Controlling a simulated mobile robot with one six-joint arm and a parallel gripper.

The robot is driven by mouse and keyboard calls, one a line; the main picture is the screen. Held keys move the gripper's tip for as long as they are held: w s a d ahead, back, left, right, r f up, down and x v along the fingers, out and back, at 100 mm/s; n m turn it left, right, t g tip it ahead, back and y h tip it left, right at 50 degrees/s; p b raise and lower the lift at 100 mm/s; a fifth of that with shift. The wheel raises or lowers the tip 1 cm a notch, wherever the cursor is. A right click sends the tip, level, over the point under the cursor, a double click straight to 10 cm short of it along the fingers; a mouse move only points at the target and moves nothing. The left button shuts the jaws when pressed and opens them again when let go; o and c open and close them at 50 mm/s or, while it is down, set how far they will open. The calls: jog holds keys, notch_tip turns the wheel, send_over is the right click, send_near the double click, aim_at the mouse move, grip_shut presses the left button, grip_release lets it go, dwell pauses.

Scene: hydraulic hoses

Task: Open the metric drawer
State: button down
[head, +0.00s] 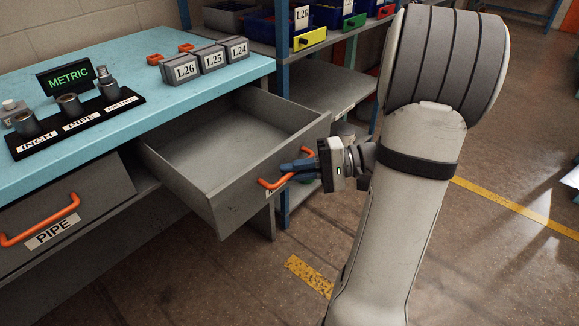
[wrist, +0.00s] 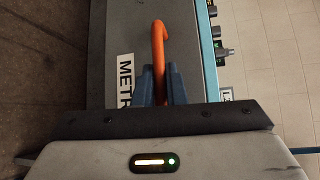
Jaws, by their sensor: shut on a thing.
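The metric drawer (head: 228,160) is pulled well out from under the blue bench top in the head view, and the visible part of its inside is empty. Its orange handle (head: 270,184) is on the front face. My gripper (head: 298,168) is shut on this handle. In the wrist view the handle (wrist: 159,60) stands between the two blue fingers (wrist: 160,86).
The pipe drawer (head: 60,225) is at the left. On the bench top (head: 140,75) stand a metric sign (head: 65,78), a labelled fitting stand (head: 80,122) and grey blocks (head: 205,62) marked L26, L25 and L24. A shelf rack (head: 325,80) with coloured bins stands behind the drawer.

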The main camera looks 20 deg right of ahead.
dwell(0.3)
jog(key=c, duration=1.5)
grip_release()
jog(key=p+v, duration=0.1)
jog(key=v, duration=0.6)
jog(key=shift+s+d, duration=0.1)
jog(key=shift+d, duration=0.25)
jog(key=shift+p, duration=0.3)
